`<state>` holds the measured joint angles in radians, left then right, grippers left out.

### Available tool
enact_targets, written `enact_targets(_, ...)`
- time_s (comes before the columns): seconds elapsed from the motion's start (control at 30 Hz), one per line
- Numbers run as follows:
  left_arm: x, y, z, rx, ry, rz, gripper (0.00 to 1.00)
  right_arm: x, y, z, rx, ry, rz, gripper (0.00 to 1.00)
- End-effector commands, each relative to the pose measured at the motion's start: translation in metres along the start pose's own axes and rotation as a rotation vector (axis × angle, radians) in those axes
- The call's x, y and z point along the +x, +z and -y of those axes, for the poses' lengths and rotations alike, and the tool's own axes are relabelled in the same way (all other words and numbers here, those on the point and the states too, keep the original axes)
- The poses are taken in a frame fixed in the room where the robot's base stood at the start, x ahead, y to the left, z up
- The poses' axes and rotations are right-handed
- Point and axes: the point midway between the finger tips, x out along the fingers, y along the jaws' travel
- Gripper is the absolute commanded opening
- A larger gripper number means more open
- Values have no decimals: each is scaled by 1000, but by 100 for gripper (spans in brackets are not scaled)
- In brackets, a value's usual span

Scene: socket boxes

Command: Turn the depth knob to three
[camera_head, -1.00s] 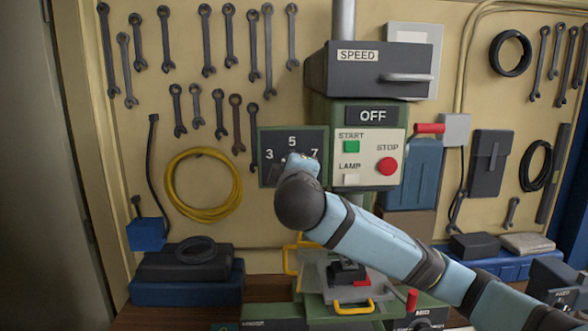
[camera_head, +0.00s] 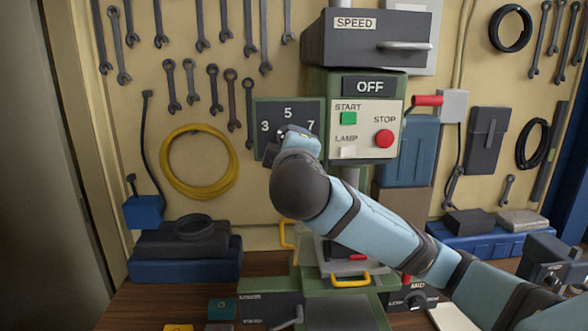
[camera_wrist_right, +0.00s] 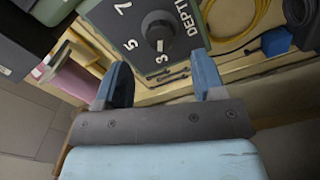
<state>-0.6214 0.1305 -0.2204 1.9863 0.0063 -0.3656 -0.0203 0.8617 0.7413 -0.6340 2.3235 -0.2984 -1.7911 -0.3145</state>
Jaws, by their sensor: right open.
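The dark depth dial plate (camera_head: 264,112) with 3, 5 and 7 is on the green machine, left of the OFF panel. My right gripper (camera_head: 282,138) is in front of its lower part and hides the knob in the head view. In the right wrist view, the round black depth knob (camera_wrist_right: 159,33) sits on the plate marked DEPTH. My left gripper is not in view.
The START/STOP panel (camera_head: 365,116) with a red button is just right of the dial. The SPEED box (camera_head: 350,52) juts out above. A yellow cable coil (camera_head: 163,178) and wrenches hang on the left wall. The table is crowded below.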

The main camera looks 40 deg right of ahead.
Motion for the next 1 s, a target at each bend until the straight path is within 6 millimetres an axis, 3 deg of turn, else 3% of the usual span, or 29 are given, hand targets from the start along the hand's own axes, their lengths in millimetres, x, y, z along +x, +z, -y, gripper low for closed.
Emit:
enact_targets(0.2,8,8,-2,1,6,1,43,-50,-1,2,3,1,-5,63)
enact_targets(0.4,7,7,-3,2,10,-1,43,-76,-1,0,1,0,-3,63)
enact_targets(1.0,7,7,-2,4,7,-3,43,-83,0,0,-1,0,0,63)
